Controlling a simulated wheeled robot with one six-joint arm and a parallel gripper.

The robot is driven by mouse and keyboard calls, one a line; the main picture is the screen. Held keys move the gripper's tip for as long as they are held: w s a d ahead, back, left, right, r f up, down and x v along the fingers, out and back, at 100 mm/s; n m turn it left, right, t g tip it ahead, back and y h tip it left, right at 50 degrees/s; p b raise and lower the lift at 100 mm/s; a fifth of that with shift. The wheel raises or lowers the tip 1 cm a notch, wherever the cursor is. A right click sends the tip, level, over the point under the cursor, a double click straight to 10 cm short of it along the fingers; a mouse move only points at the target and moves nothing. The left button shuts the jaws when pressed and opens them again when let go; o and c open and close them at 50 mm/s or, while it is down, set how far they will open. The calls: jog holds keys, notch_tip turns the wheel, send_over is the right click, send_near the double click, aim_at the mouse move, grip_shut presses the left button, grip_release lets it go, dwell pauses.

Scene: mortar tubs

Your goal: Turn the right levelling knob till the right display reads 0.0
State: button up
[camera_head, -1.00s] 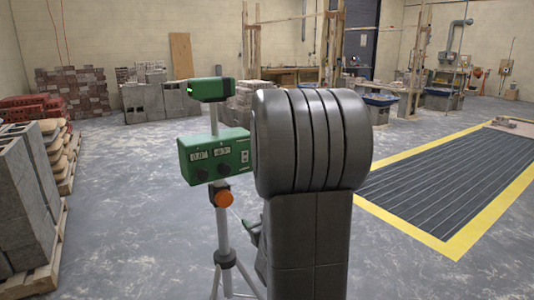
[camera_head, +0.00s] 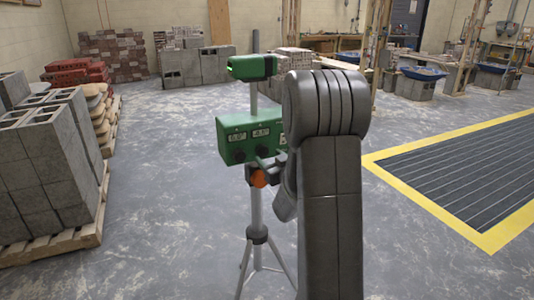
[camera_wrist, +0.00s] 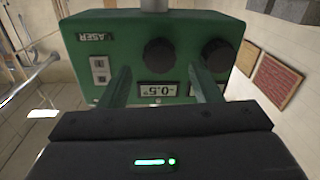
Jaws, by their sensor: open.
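The green levelling box (camera_head: 232,130) sits on a tripod (camera_head: 256,212) under a green head unit (camera_head: 252,67). Its left display (camera_head: 237,137) seems to read 0.0 in the head view. The right display (camera_head: 261,132) shows -0.5 upside down in the wrist view (camera_wrist: 157,90). The right knob (camera_wrist: 160,55) is black and round, in the middle of the wrist view; the left knob (camera_wrist: 218,55) is beside it. My gripper (camera_wrist: 159,72) is open, its fingers on either side of the right knob and display in the picture. Contact with the knob cannot be told.
An orange knob (camera_head: 258,178) is on the tripod just below the box. A pallet of grey blocks (camera_head: 50,165) stands at left. A yellow-bordered dark floor grating (camera_head: 460,180) lies at right. The floor around the tripod is clear.

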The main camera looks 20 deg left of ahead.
aim_at(262, 151)
jog(key=shift+x, duration=1.45)
jog(key=shift+c, duration=0.5)
jog(key=c, duration=0.9)
jog(key=shift+m, duration=0.3)
